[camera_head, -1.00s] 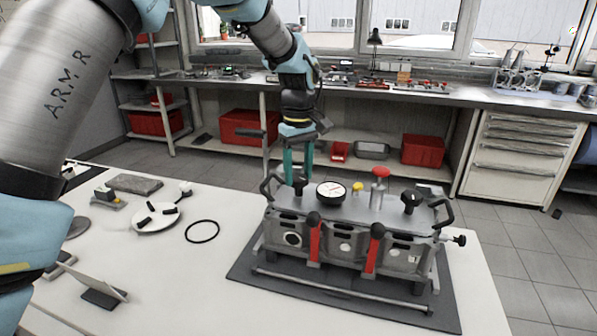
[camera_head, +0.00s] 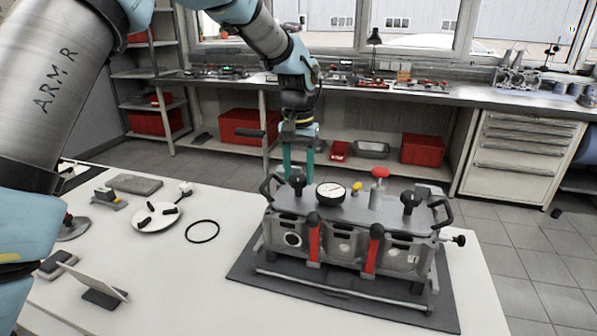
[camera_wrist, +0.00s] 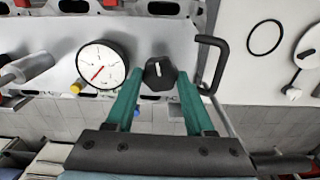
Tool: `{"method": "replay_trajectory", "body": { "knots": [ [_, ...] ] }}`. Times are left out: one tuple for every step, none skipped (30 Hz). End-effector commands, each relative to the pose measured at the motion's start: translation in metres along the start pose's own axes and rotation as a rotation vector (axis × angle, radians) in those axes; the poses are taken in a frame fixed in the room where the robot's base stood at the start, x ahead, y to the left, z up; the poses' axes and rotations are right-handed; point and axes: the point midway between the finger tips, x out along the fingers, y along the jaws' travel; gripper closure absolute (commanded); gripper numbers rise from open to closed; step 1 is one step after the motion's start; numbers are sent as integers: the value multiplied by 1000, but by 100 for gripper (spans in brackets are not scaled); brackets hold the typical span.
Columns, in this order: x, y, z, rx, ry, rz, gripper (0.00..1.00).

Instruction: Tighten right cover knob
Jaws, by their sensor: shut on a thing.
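The engine block (camera_head: 345,262) stands on a dark mat with its grey cover (camera_head: 345,207) on top. My gripper (camera_head: 298,174) points down over the cover's left end in the head view. Its green fingers are shut on a black knob (camera_head: 298,185) there. In the wrist view this knob (camera_wrist: 160,73), with a white line on its top, sits between the fingertips (camera_wrist: 160,80), right of the gauge. A second black knob (camera_head: 411,200) stands free at the cover's right end in the head view.
A dial gauge (camera_head: 330,192), a yellow cap (camera_head: 357,187) and a red-topped part (camera_head: 380,175) stand on the cover near my gripper. A black handle (camera_wrist: 208,62) is close to the fingers. A white plate (camera_head: 157,217) and black ring (camera_head: 202,232) lie left on the table.

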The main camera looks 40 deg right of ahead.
Motion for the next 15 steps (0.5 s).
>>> {"method": "replay_trajectory", "body": {
  "knots": [
    [0,-1,0,32,0,-1,100],
    [0,-1,0,51,0,-1,100],
    [0,-1,0,77,0,0,100],
    [0,-1,0,94,0,0,100],
    [0,0,0,111,0,0,100],
    [0,-1,0,130,0,0,100],
    [0,-1,0,144,0,0,100],
    [0,-1,0,156,0,0,100],
    [0,-1,0,172,0,-1,100],
    [0,-1,0,181,0,-1,100],
    [0,-1,0,190,0,-1,100],
    [0,-1,0,201,0,-1,100],
    [0,-1,0,208,0,-1,100],
    [0,-1,0,214,0,-2,100],
    [0,-1,0,220,0,-2,100]
  ]
}}
